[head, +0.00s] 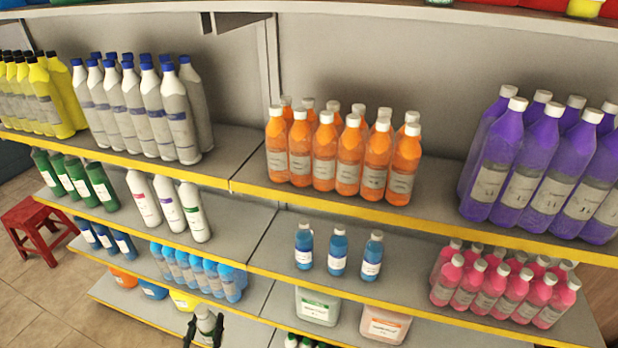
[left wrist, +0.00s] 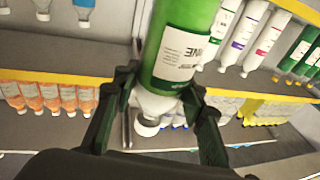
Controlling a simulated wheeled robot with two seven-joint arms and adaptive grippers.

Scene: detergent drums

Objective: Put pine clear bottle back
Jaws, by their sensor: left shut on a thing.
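The pine bottle (left wrist: 185,50), green with a white label and a white cap, is held in my left gripper (left wrist: 158,92). The left wrist view shows it upside down, with the fingers on either side of its shoulder. In the head view my left gripper (head: 205,333) is at the bottom edge, in front of the lower shelves; only the bottle's pale top (head: 206,319) shows. Several green bottles (head: 75,180) stand at the left of the middle shelf; they also show in the left wrist view (left wrist: 300,50). My right gripper is not in view.
White bottles (head: 167,207) with coloured labels stand right of the green ones, with a gap between. The middle shelf (head: 242,228) is bare between them and the small blue bottles (head: 337,252). Orange bottles (head: 325,155) fill the shelf above. A red stool (head: 38,230) stands at left.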

